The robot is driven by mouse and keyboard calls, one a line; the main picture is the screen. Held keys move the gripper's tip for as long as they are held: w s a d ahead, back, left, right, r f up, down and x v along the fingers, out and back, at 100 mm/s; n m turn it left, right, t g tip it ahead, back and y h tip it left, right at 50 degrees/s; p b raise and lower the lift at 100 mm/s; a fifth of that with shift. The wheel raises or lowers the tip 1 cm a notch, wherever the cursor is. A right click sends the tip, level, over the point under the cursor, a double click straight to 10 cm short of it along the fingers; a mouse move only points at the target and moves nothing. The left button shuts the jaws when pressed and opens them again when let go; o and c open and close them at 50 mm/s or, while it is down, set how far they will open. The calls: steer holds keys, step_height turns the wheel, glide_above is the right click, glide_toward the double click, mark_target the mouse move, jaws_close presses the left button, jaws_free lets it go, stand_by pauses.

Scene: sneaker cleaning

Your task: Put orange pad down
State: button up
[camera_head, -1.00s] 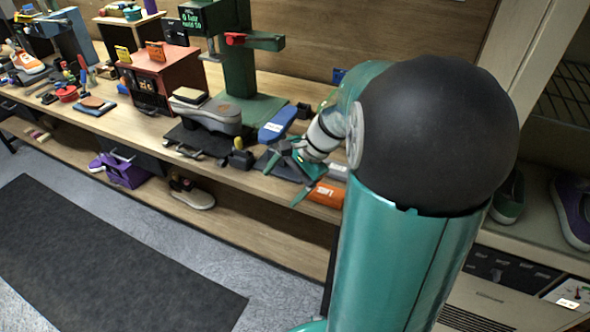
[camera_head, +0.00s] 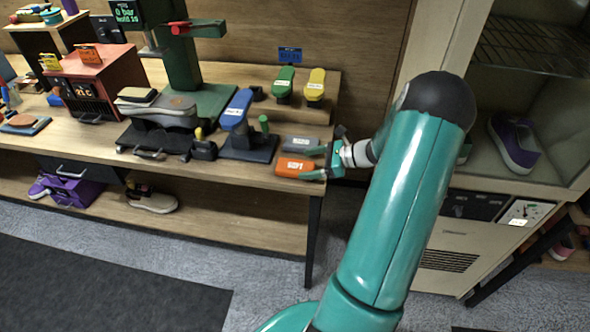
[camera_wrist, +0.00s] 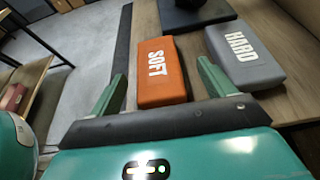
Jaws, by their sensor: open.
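The orange pad (camera_head: 294,166), marked SOFT in the wrist view (camera_wrist: 160,85), lies flat on the wooden bench near its right front edge. My gripper (camera_head: 326,165) is at the bench's right end beside the pad. In the wrist view my gripper's green fingers (camera_wrist: 162,88) are spread wide. The orange pad lies ahead and between their lines, with a gap on each side, and nothing is clamped.
A grey pad marked HARD (camera_wrist: 243,55) lies close beside the orange one. A blue-topped stand (camera_head: 247,145) is left of the pads. Green (camera_head: 283,83) and yellow (camera_head: 314,86) items stand behind. A cabinet (camera_head: 480,225) stands at right.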

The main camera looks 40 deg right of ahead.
mark_target(294, 165)
steer(key=x, duration=0.5)
steer(key=shift+s+a, duration=0.1)
steer(key=shift+a, duration=0.05)
steer(key=c, duration=1.2)
steer(key=shift+r, duration=0.15)
steer(key=shift+r, duration=0.6)
steer(key=s+a+r, duration=0.4)
steer(key=s+r, duration=0.7)
steer(key=s, duration=0.2)
steer(key=shift+s+r, duration=0.25)
steer(key=shift+s, duration=0.05)
